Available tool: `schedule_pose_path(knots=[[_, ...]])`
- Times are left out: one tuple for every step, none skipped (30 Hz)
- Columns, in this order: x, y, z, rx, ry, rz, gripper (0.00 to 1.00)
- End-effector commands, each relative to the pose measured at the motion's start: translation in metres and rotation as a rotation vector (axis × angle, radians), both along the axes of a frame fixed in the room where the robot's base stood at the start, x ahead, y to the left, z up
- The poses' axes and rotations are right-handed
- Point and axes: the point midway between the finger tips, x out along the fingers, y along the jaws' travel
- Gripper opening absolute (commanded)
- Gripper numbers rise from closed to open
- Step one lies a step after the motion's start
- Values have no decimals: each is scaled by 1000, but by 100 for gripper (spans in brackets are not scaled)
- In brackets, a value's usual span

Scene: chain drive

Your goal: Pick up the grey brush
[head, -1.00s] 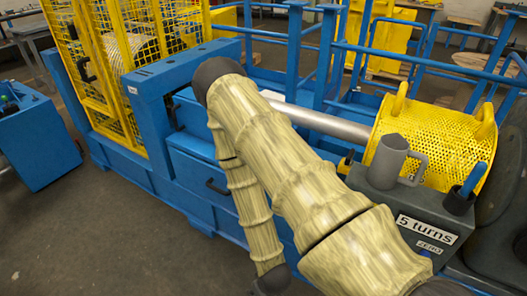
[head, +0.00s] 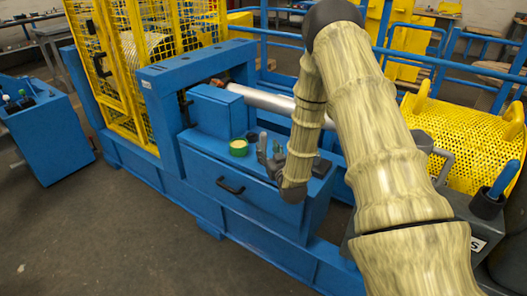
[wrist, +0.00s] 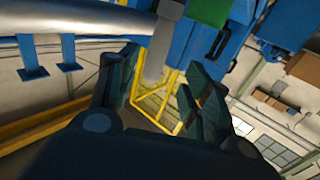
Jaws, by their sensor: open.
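A grey rod-like piece (wrist: 157,52), which looks like the grey brush, points into the gap between the fingers.
A silver shaft (head: 268,101) runs behind. A yellow perforated guard (head: 465,130) and a cup holding a blue-handled tool (head: 488,203) are at right.

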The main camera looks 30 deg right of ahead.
Motion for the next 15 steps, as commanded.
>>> schedule_pose_path(knots=[[6,-1,0,0,1,0,49],[9,-2,0,0,1,0,49],[12,-3,0,0,1,0,49],[14,-3,-1,0,1,0,49],[15,-3,-1,0,2,0,49],[17,-4,-1,1,3,0,49],[18,-4,-1,1,3,0,49],[19,-5,-1,1,3,0,49],[22,-6,-1,1,3,0,49],[24,-7,-1,1,3,0,49],[27,-9,-1,0,2,0,49],[32,-11,-1,0,2,0,49],[36,-13,-1,0,1,0,49],[40,-15,-1,0,2,0,49],[45,-17,-1,0,2,0,49]])
